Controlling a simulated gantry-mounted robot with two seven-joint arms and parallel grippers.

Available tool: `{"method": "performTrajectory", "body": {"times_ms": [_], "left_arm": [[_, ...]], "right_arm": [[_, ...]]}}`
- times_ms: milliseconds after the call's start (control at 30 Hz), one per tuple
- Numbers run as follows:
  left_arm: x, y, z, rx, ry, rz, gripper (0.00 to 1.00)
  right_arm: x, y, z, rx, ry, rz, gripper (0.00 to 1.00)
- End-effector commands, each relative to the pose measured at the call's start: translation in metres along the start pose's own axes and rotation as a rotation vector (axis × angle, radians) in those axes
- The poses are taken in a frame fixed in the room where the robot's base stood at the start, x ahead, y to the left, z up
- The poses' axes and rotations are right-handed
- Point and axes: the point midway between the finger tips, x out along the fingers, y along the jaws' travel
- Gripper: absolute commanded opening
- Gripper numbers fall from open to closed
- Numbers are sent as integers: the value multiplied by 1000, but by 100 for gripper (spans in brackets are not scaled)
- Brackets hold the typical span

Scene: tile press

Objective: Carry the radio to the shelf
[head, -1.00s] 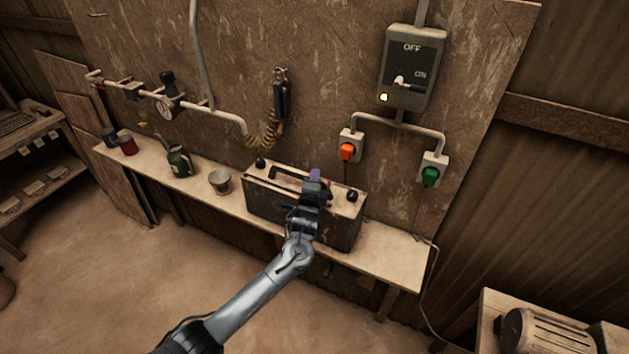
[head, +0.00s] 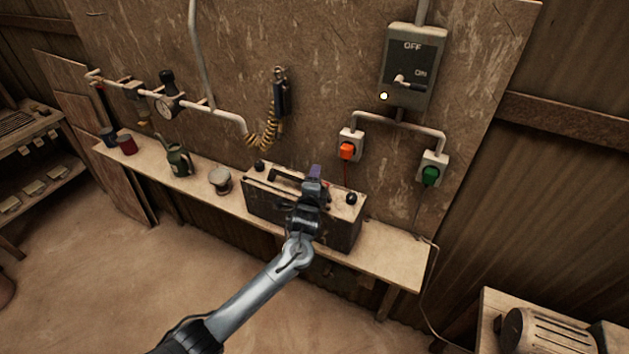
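The radio (head: 270,205) is a worn dark box with a pale top, black knobs and a carrying handle (head: 287,175). It stands upright on the narrow wooden wall bench (head: 390,252). My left gripper (head: 314,176) is over the right half of the radio's top, at the handle. The gripper and wrist hide that part of the handle and some of the front. I cannot tell whether the fingers are closed on the handle. A wooden shelf unit (head: 50,178) with small items stands at the left edge. My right gripper is not in view.
Left of the radio on the bench are a metal cup (head: 220,182), a green can (head: 179,161) and a red tin (head: 126,145). A power switch box (head: 408,75) and cables are at right. Open floor (head: 100,270) lies in front.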

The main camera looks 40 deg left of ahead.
Motion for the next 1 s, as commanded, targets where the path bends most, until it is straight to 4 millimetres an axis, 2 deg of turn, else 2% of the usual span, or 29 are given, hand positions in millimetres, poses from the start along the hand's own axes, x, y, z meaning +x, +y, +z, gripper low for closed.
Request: {"method": "performTrajectory", "body": {"times_ms": [167, 200, 467, 1000], "left_arm": [[0, 2, 0, 1, 0, 4, 53], [0, 9, 0, 3, 0, 16, 53], [-11, 7, 0, 3, 1, 12, 53], [-94, 3, 0, 1, 1, 5, 53]], "right_arm": [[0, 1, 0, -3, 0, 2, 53], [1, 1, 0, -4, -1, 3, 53], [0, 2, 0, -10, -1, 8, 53], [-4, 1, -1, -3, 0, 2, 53]]}}
